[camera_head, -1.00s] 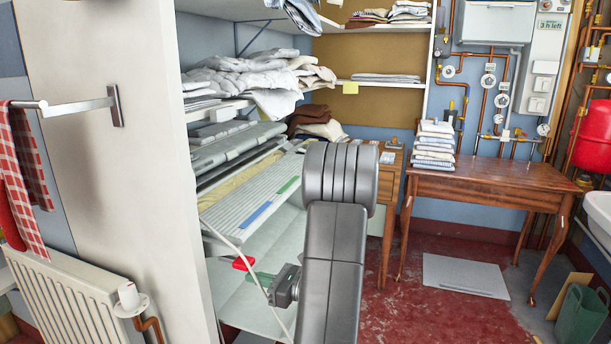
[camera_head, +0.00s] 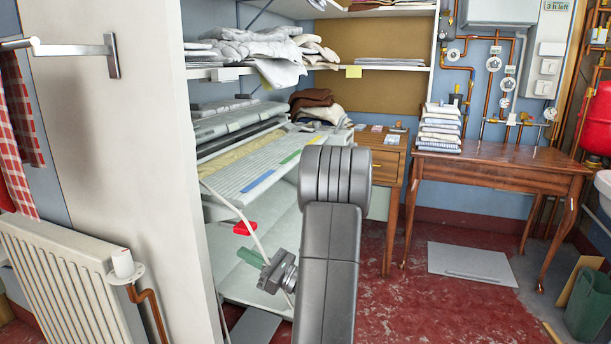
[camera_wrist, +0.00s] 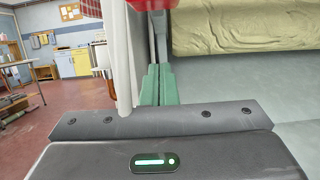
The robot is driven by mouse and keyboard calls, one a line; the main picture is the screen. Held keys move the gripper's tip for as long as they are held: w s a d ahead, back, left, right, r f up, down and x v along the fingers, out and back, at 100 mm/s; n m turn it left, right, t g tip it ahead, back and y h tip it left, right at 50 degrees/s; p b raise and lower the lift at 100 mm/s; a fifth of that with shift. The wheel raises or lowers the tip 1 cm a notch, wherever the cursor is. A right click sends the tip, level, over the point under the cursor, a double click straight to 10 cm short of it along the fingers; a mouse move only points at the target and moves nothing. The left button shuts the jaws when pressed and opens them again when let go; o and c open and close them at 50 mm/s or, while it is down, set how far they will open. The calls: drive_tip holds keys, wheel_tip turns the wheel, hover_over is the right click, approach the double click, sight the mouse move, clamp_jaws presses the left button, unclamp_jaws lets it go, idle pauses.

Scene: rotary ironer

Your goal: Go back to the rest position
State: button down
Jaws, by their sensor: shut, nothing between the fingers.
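My gripper (camera_head: 250,258) has green fingers and sits low in front of the ironer in the head view. In the wrist view its green fingers (camera_wrist: 158,85) are closed together with nothing between them. The rotary ironer (camera_head: 262,178) is a pale machine with a ribbed board and blue, green and yellow marks. A red part (camera_head: 245,228) shows under the board, just above and left of my fingers. A white curved tube (camera_head: 228,203) runs down from the ironer close to my gripper; I cannot tell if they touch.
A white wall panel (camera_head: 110,130) and a radiator (camera_head: 72,275) stand left. A wooden table (camera_head: 500,168) with folded cloths (camera_head: 440,128) is at the back right. A flat grey plate (camera_head: 470,262) lies on the red floor. A green bin (camera_head: 588,303) stands far right.

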drive_tip(key=p+v, duration=0.1)
drive_tip(key=v, duration=0.8)
drive_tip(key=shift+f, duration=0.4)
